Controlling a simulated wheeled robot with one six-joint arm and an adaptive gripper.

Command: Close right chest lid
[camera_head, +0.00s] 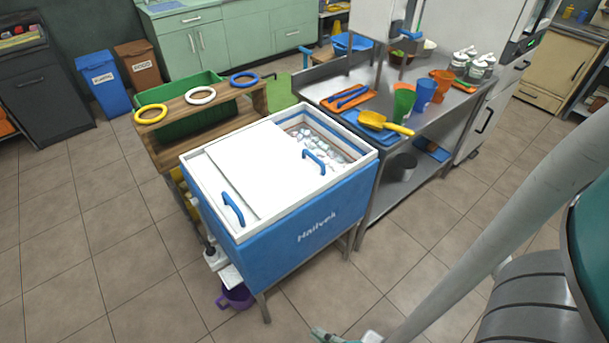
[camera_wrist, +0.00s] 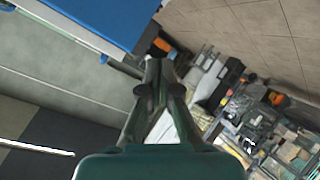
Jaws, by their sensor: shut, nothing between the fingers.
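The blue chest (camera_head: 305,238) with a white rim stands in the middle of the head view. Its right lid (camera_head: 262,152), white with a blue handle (camera_head: 315,161), sits slid to the left and partly overlaps the left lid (camera_head: 219,187), which has its own blue handle (camera_head: 233,208). The right end of the chest is open and shows ice (camera_head: 325,142). My gripper (camera_wrist: 163,64) is shut and empty in the wrist view. In the head view only a bit of it shows at the bottom edge, in front of and apart from the chest.
A steel counter (camera_head: 440,118) with cups, a yellow scoop (camera_head: 385,123) and trays stands close to the chest's right. A wooden rack (camera_head: 180,152) with coloured rings is behind-left. A purple pot (camera_head: 236,297) is under the chest. The floor in front is clear.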

